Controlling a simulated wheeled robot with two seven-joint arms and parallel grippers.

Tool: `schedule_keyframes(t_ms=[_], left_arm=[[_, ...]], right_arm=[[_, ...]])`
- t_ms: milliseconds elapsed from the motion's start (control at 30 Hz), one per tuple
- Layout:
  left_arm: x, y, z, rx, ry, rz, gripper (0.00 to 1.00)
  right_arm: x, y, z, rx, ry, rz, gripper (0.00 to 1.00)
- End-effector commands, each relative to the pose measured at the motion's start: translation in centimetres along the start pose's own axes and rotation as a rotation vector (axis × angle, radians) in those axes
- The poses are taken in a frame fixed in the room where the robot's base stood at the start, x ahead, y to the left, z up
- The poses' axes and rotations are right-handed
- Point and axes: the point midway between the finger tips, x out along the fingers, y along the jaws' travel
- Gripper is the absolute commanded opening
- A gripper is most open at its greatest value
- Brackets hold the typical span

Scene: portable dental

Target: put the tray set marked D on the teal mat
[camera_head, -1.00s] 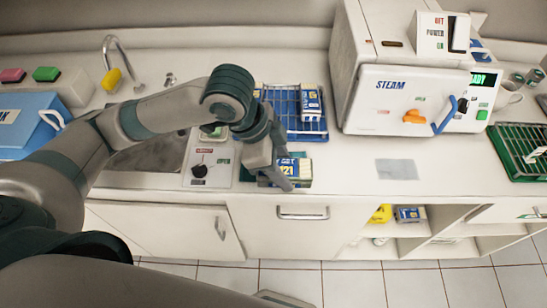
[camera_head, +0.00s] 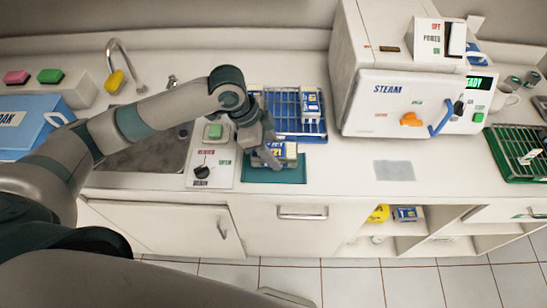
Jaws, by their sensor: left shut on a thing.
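My left gripper (camera_head: 273,155) is shut on a small blue, white and yellow tray set (camera_head: 288,151). The set is over the back part of the teal mat (camera_head: 290,177), which lies on the counter. I cannot tell whether the set touches the mat. The gripper fingers hide part of the set, and no letter D can be read on it. Another blue and white set (camera_head: 311,102) stands in the blue wire rack (camera_head: 312,134) just behind the mat. My right gripper is not in view.
A control panel (camera_head: 222,180) with a green button and a black knob is left of the mat, beside the sink (camera_head: 150,160). The white steam machine (camera_head: 390,120) stands to the right. A grey pad (camera_head: 394,171) lies before it. The counter between mat and pad is clear.

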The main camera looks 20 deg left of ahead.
Motion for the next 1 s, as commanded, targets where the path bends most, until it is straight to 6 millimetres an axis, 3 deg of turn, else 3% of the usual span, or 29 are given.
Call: schedule_keyframes(t_ms=[400, 800, 833, 900, 1000], left_arm=[[3.5, 0.1, 1.4, 0.000, 0.000, 0.001, 0.13], [3.9, 0.1, 1.6, 0.000, 0.000, 0.000, 0.13], [3.9, 0.1, 1.6, 0.000, -0.001, 0.001, 0.50], [3.9, 0.1, 1.6, 0.000, -0.001, 0.001, 0.61], [3.8, 0.1, 1.6, 0.000, -0.001, 0.001, 0.61]], right_arm=[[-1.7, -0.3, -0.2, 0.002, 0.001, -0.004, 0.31], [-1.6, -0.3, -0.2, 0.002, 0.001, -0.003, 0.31], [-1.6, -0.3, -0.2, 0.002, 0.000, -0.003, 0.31], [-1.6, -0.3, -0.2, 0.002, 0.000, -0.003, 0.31], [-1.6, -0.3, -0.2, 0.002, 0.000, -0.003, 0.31]])
